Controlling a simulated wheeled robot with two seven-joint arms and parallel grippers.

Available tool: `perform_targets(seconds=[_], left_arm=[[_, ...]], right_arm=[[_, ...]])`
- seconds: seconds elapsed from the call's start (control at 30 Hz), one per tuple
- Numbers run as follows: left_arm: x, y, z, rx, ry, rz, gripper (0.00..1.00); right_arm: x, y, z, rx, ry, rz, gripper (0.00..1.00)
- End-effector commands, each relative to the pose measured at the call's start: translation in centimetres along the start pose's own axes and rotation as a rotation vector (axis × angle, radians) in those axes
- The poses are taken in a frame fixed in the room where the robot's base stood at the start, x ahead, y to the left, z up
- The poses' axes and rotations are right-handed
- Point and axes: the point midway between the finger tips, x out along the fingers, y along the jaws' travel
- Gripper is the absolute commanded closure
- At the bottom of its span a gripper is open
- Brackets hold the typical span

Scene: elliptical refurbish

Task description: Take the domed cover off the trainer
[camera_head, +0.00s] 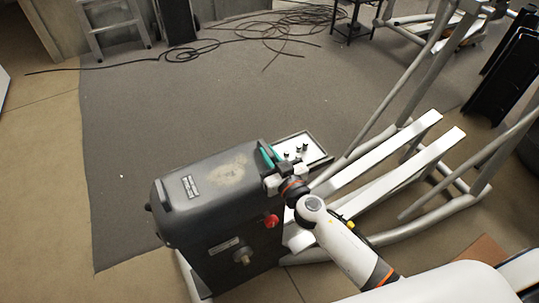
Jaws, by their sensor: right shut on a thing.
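The trainer's dark grey domed cover (207,180) tops the housing at the lower centre, with rounded shoulders, a worn pale patch and a small label. The elliptical trainer's housing side (243,258) bears a red knob (271,221) and a round metal fitting. My right gripper (268,170) is shut at the cover's right end, beside a teal piece. The wrist partly hides the grip. The cover sits on the housing, and no gap shows between them. My left gripper is not in view.
A pale tray (323,150) with several small dark parts stands just behind the gripper. The trainer's white foot rails (385,150) and grey frame tubes extend right. A dark mat (130,130) is clear to the left; loose black cable (215,44) lies at the back.

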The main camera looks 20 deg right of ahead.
Motion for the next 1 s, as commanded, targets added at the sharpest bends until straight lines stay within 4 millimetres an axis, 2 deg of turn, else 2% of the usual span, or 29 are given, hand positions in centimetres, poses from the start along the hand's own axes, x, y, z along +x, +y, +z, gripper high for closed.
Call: perform_targets(seconds=[1.0], left_arm=[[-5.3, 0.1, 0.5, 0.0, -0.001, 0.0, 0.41]], right_arm=[[0.0, 0.0, 5.9, 0.005, -0.002, 0.0, 1.0]])
